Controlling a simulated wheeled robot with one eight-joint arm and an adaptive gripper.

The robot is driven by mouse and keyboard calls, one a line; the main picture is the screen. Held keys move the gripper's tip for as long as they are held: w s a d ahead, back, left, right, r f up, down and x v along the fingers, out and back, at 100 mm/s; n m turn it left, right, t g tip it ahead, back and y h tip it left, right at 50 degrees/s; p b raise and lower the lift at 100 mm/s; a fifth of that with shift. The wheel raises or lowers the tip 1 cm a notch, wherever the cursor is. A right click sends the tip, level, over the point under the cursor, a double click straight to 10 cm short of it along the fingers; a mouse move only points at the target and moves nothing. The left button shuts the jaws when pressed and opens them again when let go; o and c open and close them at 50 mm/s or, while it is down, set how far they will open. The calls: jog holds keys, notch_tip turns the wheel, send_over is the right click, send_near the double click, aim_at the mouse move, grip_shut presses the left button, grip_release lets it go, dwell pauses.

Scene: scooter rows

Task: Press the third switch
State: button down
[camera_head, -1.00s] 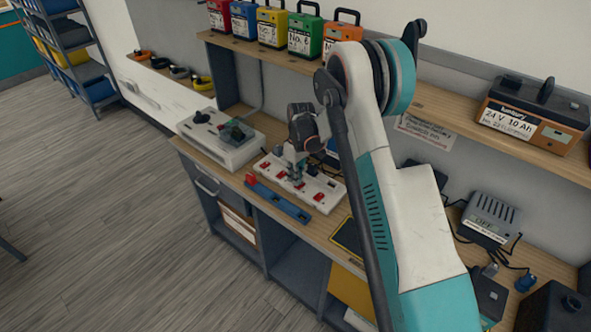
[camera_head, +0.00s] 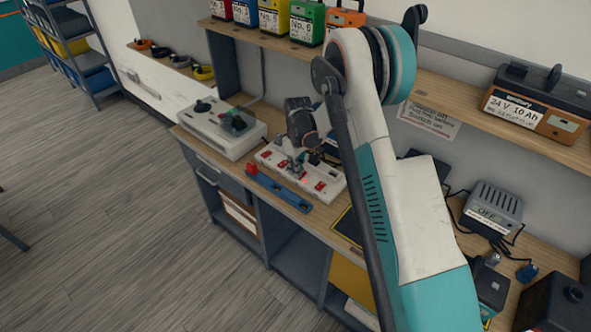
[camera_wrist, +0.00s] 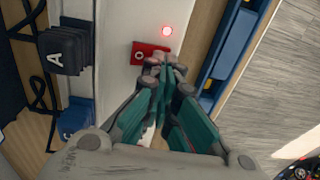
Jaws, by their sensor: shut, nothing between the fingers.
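A white power strip (camera_head: 330,188) with several red switches lies on the bench. My gripper (camera_head: 297,168) is over its middle, pointing down. In the wrist view my gripper (camera_wrist: 160,66) is shut and empty, its teal fingers together. Its tips are at the near edge of a red switch (camera_wrist: 142,50) marked "O" and hide part of it. I cannot tell whether they touch it. A small red light (camera_wrist: 166,31) glows on the strip beside this switch. Another red switch (camera_head: 320,185) shows toward the strip's right end. My gripper hides part of the row.
A blue rail (camera_head: 285,192) with a red block lies along the bench's front edge. A white control box (camera_head: 218,130) stands left of the strip. A shelf (camera_head: 450,117) runs above the bench.

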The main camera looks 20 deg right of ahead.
jog(key=shift+w+d, duration=0.1)
jog(key=shift+w+d+r, duration=0.2)
jog(key=shift+w+d, duration=0.15)
jog(key=shift+d, duration=0.15)
jog(key=shift+r, duration=0.1)
notch_tip(320, 180, up, 14)
jog(key=s+a+p, duration=0.1)
jog(key=p, duration=0.2)
jog(key=shift+a, duration=0.2)
dwell(0.4)
